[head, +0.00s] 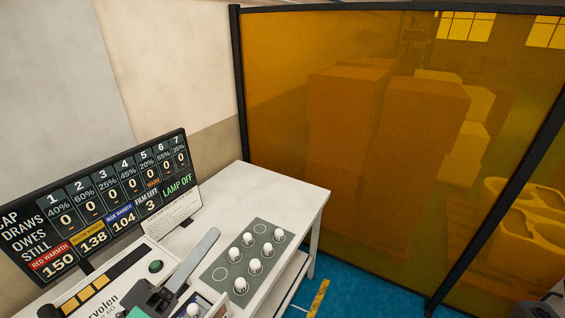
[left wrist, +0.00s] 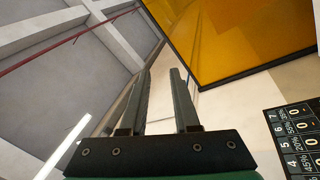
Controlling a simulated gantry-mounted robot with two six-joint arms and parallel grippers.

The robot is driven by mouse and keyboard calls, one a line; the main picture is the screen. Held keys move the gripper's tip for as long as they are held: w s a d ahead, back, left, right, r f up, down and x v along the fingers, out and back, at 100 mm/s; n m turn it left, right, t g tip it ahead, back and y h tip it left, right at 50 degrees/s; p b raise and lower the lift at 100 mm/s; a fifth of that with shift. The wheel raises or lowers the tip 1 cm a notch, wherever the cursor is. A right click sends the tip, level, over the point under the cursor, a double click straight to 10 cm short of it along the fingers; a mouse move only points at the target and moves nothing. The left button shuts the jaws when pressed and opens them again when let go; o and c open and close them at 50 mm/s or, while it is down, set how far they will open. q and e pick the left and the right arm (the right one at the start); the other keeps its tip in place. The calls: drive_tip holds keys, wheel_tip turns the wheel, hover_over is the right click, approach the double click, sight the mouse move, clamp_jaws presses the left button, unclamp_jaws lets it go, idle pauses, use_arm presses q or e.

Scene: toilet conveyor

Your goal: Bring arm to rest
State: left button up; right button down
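My left gripper (head: 194,260) is at the bottom of the head view, over the near part of the white table, between the console and the grey tray. In the left wrist view its two dark fingers (left wrist: 162,78) stand apart with nothing between them. It points up toward the wall and the ceiling beams. My right gripper is not in view.
A grey tray (head: 217,273) with several white knobs lies on the white table (head: 290,190). A display screen (head: 100,208) and a console with a green button (head: 155,266) stand left. An amber panel (head: 280,90) rises behind. Blue floor (head: 330,275) is right.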

use_arm(q)
drive_tip(key=s+d+r+m+t+h, duration=0.1)
drive_tip(key=s+r+m, duration=0.15)
drive_tip(key=r, duration=0.45)
drive_tip(key=s+d+r+m+t, duration=0.1)
drive_tip(key=d+r+m+t, duration=0.15)
drive_tip(key=r, duration=0.45)
drive_tip(key=s+a+r+m+t+y, duration=0.1)
drive_tip(key=s+a+r+t+y, duration=0.5)
drive_tip(key=r, duration=0.5)
wheel_tip(320, 180, up, 20)
drive_tip(key=a+g+y+p, duration=0.1)
drive_tip(key=y+p, duration=0.2)
drive_tip(key=p, duration=1.7)
drive_tip(key=shift+a+f+m, duration=0.15)
drive_tip(key=shift+f+m, duration=0.1)
drive_tip(key=shift+m, duration=0.05)
drive_tip(key=shift+s+f, duration=0.1)
drive_tip(key=shift+f, duration=0.1)
wheel_tip(320, 180, down, 33)
drive_tip(key=b, duration=3.3)
drive_tip(key=shift+f+b, duration=0.15)
drive_tip(key=shift+b, duration=0.25)
